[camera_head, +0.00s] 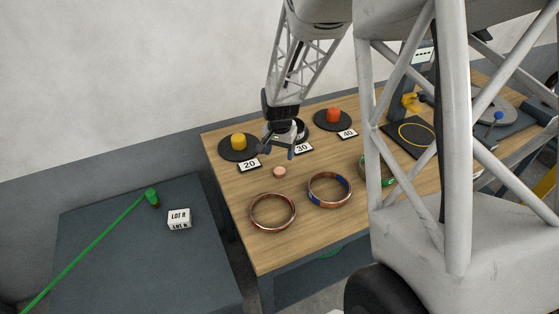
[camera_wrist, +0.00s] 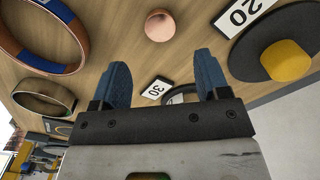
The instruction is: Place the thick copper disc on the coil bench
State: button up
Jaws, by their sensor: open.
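A small round copper disc (camera_head: 279,171) lies flat on the wooden bench top (camera_head: 240,196), in front of the plates labelled 20 and 30. It also shows in the wrist view (camera_wrist: 159,26), where its side wall is visible. My gripper (camera_head: 278,153) hangs over the bench just behind the disc, pointing down. Its two blue fingers (camera_wrist: 161,60) are apart with nothing between them. The disc is beyond the fingertips in the wrist view, roughly centred between them and not touching.
Dark round plates labelled 20 (camera_head: 230,155), 30 and 40 (camera_head: 322,124) stand at the back; yellow and red knobs show on the outer two. A copper ring (camera_head: 254,221), a blue-banded ring (camera_head: 313,199) and a green-marked coil (camera_head: 390,182) lie nearer the front.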

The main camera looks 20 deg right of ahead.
jog(key=shift+r, duration=2.05)
jog(key=s+a+r+n+t, duration=0.1)
jog(key=s+a+r+n, duration=0.1)
jog(key=s+a+r, duration=0.35)
jog(key=s+a+r+n, duration=0.2)
jog(key=s+r, duration=0.6)
jog(key=s+a+r+n, duration=0.2)
jog(key=s, duration=0.6)
jog(key=s+a+r+n+t, duration=0.1)
jog(key=s+a+r+n, duration=0.1)
jog(key=s, duration=0.6)
jog(key=shift+a+r+n+t, duration=0.3)
jog(key=shift+a+r+n, duration=0.1)
jog(key=shift+a+r, duration=0.25)
